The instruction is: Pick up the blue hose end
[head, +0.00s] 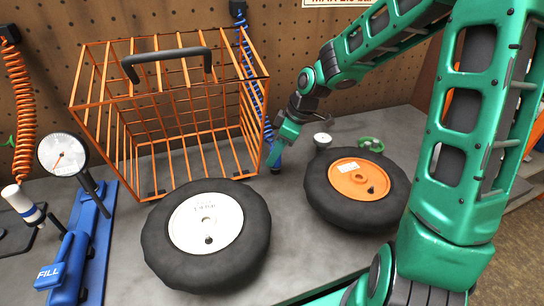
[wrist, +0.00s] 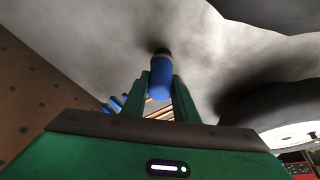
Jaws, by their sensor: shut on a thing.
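The blue hose end (wrist: 160,76) is a blue cylinder with a dark tip, seen in the wrist view between the two green fingers of my gripper (wrist: 161,88). The fingers are shut on it from both sides. In the head view my gripper (head: 280,148) points down just right of the orange wire cage, and the hose end (head: 276,159) shows below its fingers. Its dark tip is close to the grey bench; I cannot tell whether it touches. The coiled blue hose (head: 252,75) hangs from the pegboard behind the cage.
The orange wire cage (head: 104,86) with a black handle stands left of my gripper. A white-hub wheel (head: 206,222) and an orange-hub wheel (head: 356,180) lie on the bench (head: 300,245). A blue FILL gauge stand (head: 100,235) and an orange hose (head: 22,110) are at left.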

